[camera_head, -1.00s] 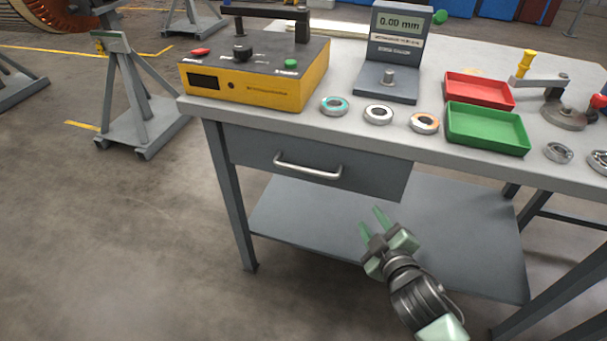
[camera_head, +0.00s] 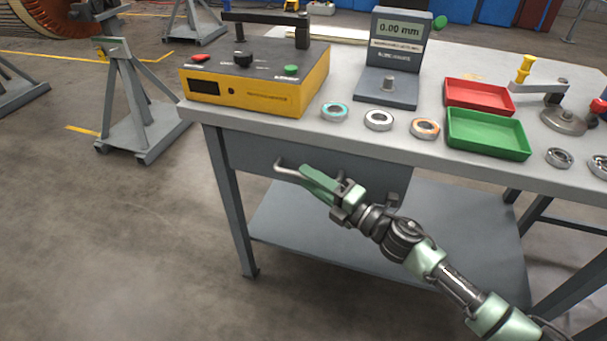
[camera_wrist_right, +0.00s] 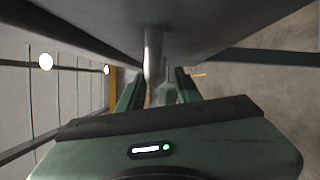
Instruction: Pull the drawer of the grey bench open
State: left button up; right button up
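The grey bench (camera_head: 440,168) has a dark grey drawer (camera_head: 245,153) under its left part, and the drawer looks closed. A silver bar handle (camera_head: 288,172) is on the drawer front. My right gripper (camera_head: 312,177) is at the handle and hides its right part in the head view. In the right wrist view the handle (camera_wrist_right: 153,55) lies between the two green fingers of my right gripper (camera_wrist_right: 158,88), which stand apart with a gap visible beside the handle. Whether a finger touches it is not clear. My left gripper is not in view.
A yellow tester (camera_head: 260,95), a gauge stand (camera_head: 388,85), several rings, a red tray (camera_head: 480,96) and a green tray (camera_head: 488,135) stand on the bench top. A lower shelf (camera_head: 300,240) is under the drawer. The floor left of the bench front is clear.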

jog(key=shift+x, duration=1.2)
grip_shut()
dwell(0.6)
